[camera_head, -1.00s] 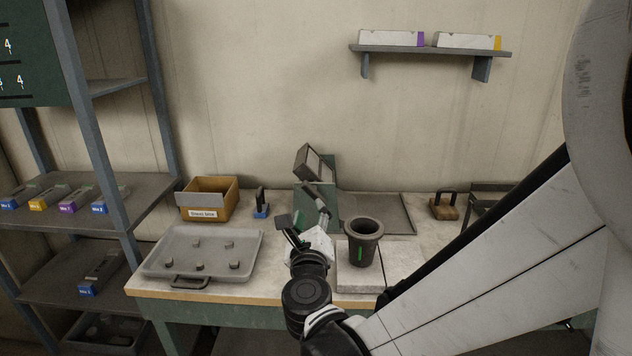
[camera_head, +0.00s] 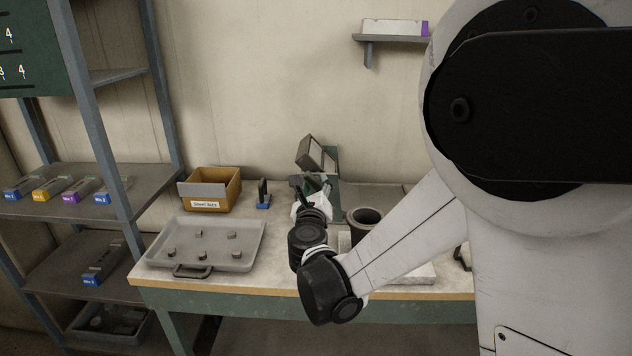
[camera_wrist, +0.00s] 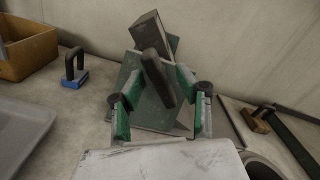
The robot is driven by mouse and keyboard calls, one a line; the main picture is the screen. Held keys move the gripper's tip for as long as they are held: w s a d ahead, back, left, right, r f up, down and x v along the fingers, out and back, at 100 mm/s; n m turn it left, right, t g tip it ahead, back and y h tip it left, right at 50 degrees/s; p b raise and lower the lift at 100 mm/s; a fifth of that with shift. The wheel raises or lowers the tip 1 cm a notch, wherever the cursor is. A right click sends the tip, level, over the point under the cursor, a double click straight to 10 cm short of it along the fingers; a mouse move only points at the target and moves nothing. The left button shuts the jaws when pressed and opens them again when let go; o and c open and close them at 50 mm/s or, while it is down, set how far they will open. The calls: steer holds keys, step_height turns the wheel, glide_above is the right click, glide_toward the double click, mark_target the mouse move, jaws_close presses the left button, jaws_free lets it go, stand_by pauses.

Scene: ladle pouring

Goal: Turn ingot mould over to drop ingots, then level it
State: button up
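The ingot mould (camera_head: 310,153), a grey block-like body, is tilted on a green stand (camera_head: 335,160) at the back of the bench. In the wrist view the mould (camera_wrist: 152,30) shows above the stand's green plate (camera_wrist: 150,112). A dark rounded handle (camera_wrist: 158,80) projects toward the camera. My gripper (camera_wrist: 161,76) is open, with its green-padded fingers on either side of this handle. I cannot tell whether either finger touches it. In the head view my gripper (camera_head: 308,187) is in front of the stand and hides the handle. No ingots show at the mould.
A grey tray (camera_head: 214,262) with several small dark pieces is at left. A dark crucible (camera_head: 364,217) stands close right of my wrist. Shelves (camera_head: 140,190) are at far left.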

steer(key=shift+w, duration=0.9)
